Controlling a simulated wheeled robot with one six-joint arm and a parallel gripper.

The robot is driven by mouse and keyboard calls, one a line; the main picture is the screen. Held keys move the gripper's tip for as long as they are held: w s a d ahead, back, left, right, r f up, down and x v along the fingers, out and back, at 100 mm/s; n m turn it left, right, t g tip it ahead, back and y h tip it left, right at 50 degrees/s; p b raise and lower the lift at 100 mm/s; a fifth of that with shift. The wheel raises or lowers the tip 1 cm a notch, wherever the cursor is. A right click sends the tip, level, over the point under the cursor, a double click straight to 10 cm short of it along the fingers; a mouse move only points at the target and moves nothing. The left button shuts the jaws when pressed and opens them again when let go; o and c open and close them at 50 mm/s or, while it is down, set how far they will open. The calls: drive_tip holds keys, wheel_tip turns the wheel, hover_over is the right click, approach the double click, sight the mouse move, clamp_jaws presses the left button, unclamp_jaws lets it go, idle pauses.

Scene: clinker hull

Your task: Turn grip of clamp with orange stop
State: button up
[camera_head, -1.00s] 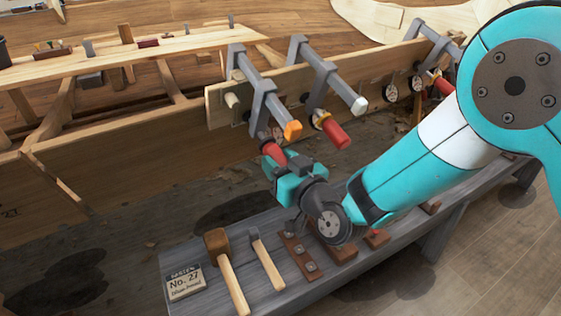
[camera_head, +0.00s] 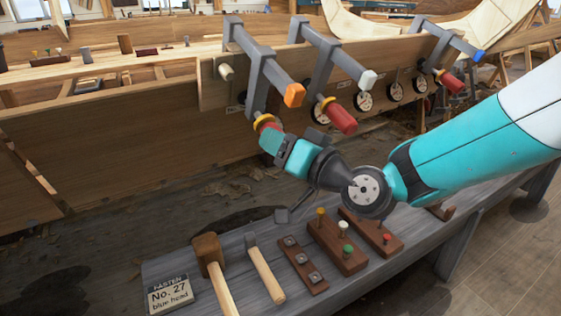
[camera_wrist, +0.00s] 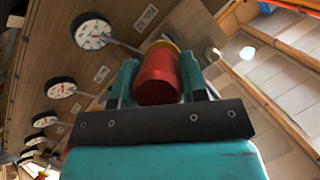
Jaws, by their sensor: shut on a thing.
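The clamp with the orange stop (camera_head: 294,95) hangs over the top edge of the hull plank, leftmost of the clamps. Its grey bar slopes down to the orange end. Its grip, with a yellow collar (camera_head: 263,122), is mostly hidden behind my gripper (camera_head: 268,133) in the head view. In the wrist view the red grip (camera_wrist: 158,77) lies between the teal fingers of my gripper (camera_wrist: 157,84), which are shut around it.
Beside it are a clamp with a white stop (camera_head: 368,79) and red grip (camera_head: 339,116), and one with a blue stop (camera_head: 478,55). Round dials (camera_head: 395,91) line the plank. The bench below holds a mallet (camera_head: 209,254), a hammer (camera_head: 262,268), peg blocks (camera_head: 337,246) and a sign (camera_head: 169,293).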

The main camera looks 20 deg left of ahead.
drive_tip(key=shift+m+g+y+b, duration=0.4)
drive_tip(key=shift+m+b, duration=0.3)
drive_tip(key=shift+b, duration=0.25)
drive_tip(key=o, duration=0.9)
drive_tip(key=shift+d, duration=0.1)
drive_tip(key=shift+s+d+f, duration=0.1)
drive_tip(key=shift+d, duration=0.2)
drive_tip(key=shift+b+v, duration=4.2)
drive_tip(key=shift+v, duration=4.1)
